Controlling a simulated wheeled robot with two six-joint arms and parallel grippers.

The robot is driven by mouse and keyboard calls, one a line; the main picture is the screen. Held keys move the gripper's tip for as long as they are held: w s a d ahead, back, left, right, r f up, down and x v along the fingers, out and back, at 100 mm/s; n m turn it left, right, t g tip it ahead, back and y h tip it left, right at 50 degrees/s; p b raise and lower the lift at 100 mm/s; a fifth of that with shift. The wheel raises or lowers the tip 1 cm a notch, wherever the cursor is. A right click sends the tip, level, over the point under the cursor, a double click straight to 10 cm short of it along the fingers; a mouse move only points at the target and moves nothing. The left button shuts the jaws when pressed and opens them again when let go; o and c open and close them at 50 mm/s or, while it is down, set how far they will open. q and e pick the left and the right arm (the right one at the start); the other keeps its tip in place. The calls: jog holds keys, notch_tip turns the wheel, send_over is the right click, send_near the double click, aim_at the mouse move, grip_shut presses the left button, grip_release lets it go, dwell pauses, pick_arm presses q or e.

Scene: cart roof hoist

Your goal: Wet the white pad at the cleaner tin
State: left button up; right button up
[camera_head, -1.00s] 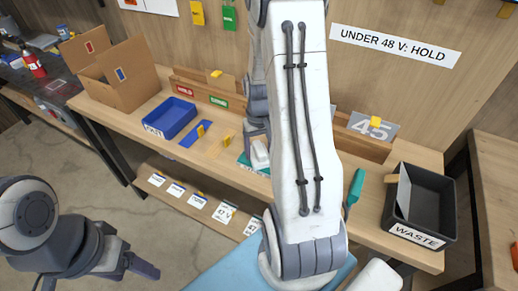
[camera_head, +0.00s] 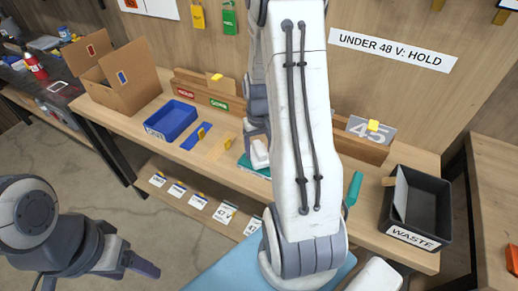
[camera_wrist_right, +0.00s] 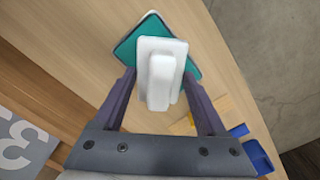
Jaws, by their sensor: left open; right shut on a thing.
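My right gripper (camera_wrist_right: 160,88) is shut on a white block with a raised grip, which I take to be the white pad (camera_wrist_right: 162,68). In the right wrist view the block lies over a flat teal square (camera_wrist_right: 128,48) with a pale edge; whether they touch or are joined, I cannot tell. In the head view the white pad (camera_head: 260,153) and the teal piece (camera_head: 249,167) show at the workbench, partly behind my right arm. I cannot make out a cleaner tin for sure. My left gripper (camera_head: 98,276) is open and empty at the lower left, away from the bench.
A blue tray (camera_head: 172,119), an open cardboard box (camera_head: 128,88) and red and green labelled slots (camera_head: 205,96) are on the bench's left. A black waste bin (camera_head: 432,205) and a teal-handled tool (camera_head: 354,188) are on the right. Labelled cards line the lower shelf (camera_head: 145,170).

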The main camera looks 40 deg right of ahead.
aim_at(259, 147)
jog(key=shift+r+p, duration=2.15)
jog(key=shift+r, duration=0.55)
jog(key=shift+w+f, duration=0.1)
